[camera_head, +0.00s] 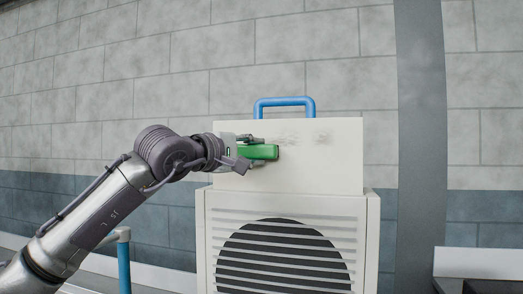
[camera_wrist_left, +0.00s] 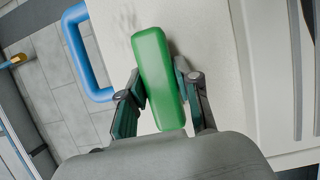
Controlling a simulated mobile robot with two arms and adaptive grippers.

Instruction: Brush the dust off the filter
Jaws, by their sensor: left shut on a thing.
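The filter (camera_head: 335,165) is a cream-white upright panel with a blue handle (camera_head: 284,101) on top. Faint grey dust patches (camera_head: 322,138) show on its upper face. My left gripper (camera_head: 256,153) is shut on a green brush (camera_head: 264,152) and holds it level at the left part of the panel's face. The left wrist view shows the green brush (camera_wrist_left: 158,75) between the two fingers, in front of the filter (camera_wrist_left: 215,60). Its bristle side is hidden, and I cannot tell whether it touches the panel. My right gripper is not in view.
The filter stands on a white housing (camera_head: 368,235) with a slatted grille over a dark round opening. A blue post (camera_head: 124,262) stands at the lower left. A grey vertical column (camera_head: 421,130) and a light ledge (camera_head: 478,263) are on the right. A brick wall is behind.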

